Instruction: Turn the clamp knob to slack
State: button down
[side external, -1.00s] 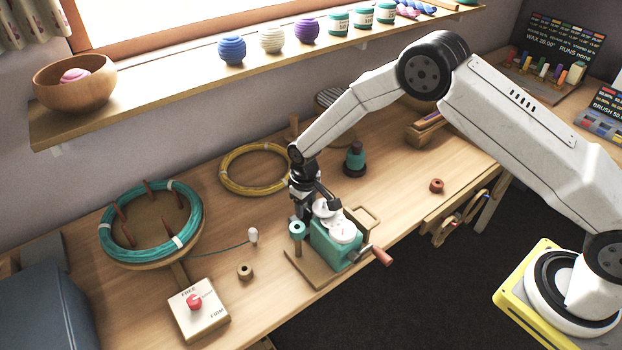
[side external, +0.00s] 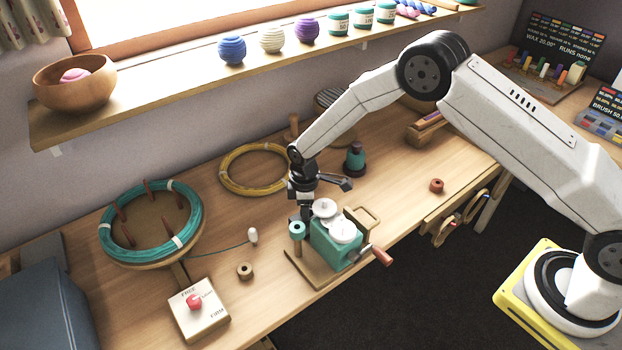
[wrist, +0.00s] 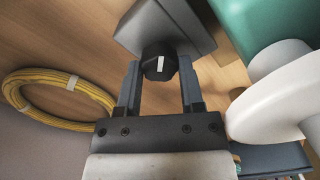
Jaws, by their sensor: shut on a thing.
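The clamp knob (wrist: 158,66) is black and faceted with a white mark on its face. In the wrist view it sits between my two fingertips, in front of a dark grey block (wrist: 172,22). My gripper (side external: 305,211) points down at the back left of the teal winder (side external: 331,241) and is shut on the knob. In the wrist view my gripper (wrist: 160,82) has a finger on each side of it. In the side view the knob is hidden by my gripper.
The winder's white discs (wrist: 275,100) are close on the right in the wrist view. A yellow hoop (side external: 229,180) lies behind my gripper. A teal spool (side external: 297,229), a red-knobbed FREE/FIRM box (side external: 210,316) and a red crank handle (side external: 382,256) are nearby.

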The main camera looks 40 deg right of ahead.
dwell(0.4)
jog(key=shift+c, duration=1.1)
grip_release()
jog(key=shift+r, duration=0.15)
jog(key=shift+r, duration=3.8)
